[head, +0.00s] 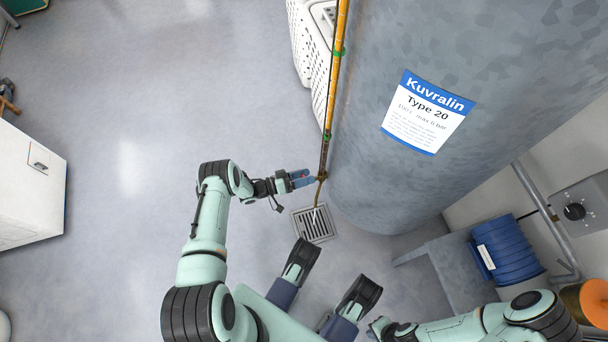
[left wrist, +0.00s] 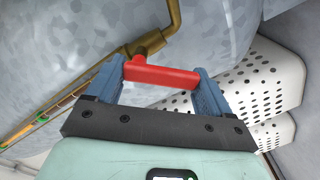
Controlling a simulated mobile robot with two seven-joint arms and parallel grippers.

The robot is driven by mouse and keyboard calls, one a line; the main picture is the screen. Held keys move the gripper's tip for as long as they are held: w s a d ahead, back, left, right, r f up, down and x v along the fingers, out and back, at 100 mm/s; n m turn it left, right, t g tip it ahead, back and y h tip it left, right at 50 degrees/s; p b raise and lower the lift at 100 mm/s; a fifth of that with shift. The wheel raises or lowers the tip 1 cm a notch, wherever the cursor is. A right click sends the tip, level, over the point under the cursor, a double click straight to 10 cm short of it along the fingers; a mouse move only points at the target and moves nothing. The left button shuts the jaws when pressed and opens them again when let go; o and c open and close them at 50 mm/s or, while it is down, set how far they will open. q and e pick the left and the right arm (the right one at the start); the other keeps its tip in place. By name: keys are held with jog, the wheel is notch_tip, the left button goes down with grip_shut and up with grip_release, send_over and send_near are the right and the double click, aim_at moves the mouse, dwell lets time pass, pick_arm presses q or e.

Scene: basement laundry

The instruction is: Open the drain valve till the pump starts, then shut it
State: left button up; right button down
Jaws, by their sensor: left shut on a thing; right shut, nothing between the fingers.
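The grey tank (head: 400,60) with a Kuvralin label stands right of centre in the head view. A brass valve fitting (left wrist: 150,42) on its side carries a red lever handle (left wrist: 162,77). My left gripper (head: 308,178) is at the tank's lower left edge. In the left wrist view it is shut on the red handle, with a blue finger at each end. A thin brown pipe or stream (head: 317,196) runs down from there to a floor drain grate (head: 313,224); I cannot tell which.
A yellow tube (head: 339,40) with green bands runs along the tank. A white perforated basket (head: 304,45) stands behind it. A blue ribbed machine (head: 507,252), perhaps the pump, and a dial box (head: 586,205) are at right. A white cabinet (head: 28,190) is at left. Floor between is clear.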

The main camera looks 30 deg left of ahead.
pick_arm(q)
jog(key=n, duration=0.3)
jog(key=shift+s+d+f+n, duration=0.2)
jog(key=shift+f+n, duration=0.1)
jog(key=shift+f, duration=0.1)
jog(key=shift+s+d+f+n, duration=0.1)
jog(key=shift+n, duration=0.6)
jog(key=shift+s+d+f+n, duration=0.1)
jog(key=shift+n, duration=0.6)
jog(key=o, duration=0.9)
jog(key=p+v, duration=0.1)
jog(key=v, duration=1.2)
jog(key=shift+s+a+p, duration=0.15)
jog(key=shift+s+p, duration=0.05)
jog(key=shift+p, duration=0.1)
pick_arm(e)
jog(key=w, duration=0.1)
jog(key=w+r+t, duration=0.1)
jog(key=w, duration=0.1)
jog(key=shift+a+r, duration=0.2)
